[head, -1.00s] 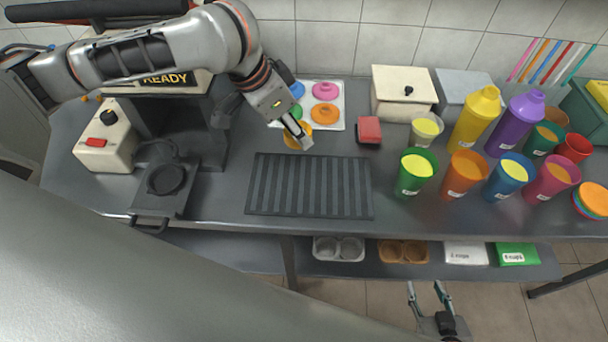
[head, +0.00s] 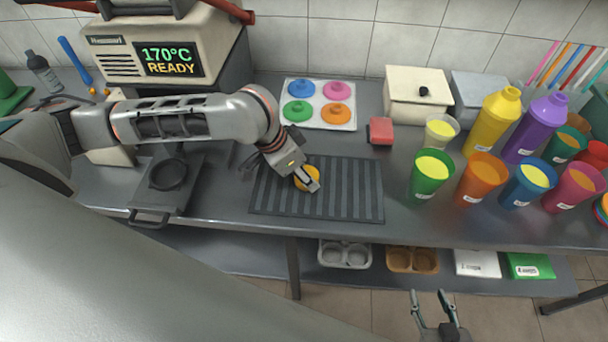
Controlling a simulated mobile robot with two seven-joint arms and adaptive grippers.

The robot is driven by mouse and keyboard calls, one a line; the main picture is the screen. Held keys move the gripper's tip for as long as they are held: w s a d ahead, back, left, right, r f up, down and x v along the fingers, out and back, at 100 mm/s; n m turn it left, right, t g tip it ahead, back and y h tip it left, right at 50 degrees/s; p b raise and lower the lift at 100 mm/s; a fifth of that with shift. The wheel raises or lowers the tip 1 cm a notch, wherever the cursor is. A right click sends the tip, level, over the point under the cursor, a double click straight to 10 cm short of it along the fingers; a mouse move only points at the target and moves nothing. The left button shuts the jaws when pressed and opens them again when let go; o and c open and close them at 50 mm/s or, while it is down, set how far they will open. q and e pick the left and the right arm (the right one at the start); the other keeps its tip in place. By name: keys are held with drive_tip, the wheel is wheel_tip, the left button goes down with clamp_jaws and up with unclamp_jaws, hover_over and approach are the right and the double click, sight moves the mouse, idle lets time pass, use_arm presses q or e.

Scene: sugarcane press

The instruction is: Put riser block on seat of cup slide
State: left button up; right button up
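A round yellow-orange piece (head: 309,174), which looks like the riser block, is between the fingers of my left gripper (head: 308,183). The gripper partly hides it, and it is over the ribbed dark mat; I cannot tell whether it touches the mat. The cup slide (head: 190,196) is the dark plate pulled out in front of the machine, left of the mat. Its round seat (head: 168,175) looks empty. My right gripper (head: 429,294) is open and empty at the bottom, in front of the counter.
The ribbed mat (head: 345,190) lies mid-counter. Behind it are a tray of coloured discs (head: 318,126), a red block (head: 380,131) and a cream box (head: 418,98). Several filled cups and two shaker bottles crowd the right. The sealing machine (head: 170,58) reads 170°C READY.

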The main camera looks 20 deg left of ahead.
use_arm(q)
drive_tip(key=shift+f, duration=0.25)
drive_tip(key=shift+f, duration=0.1)
drive_tip(key=o, duration=1.1)
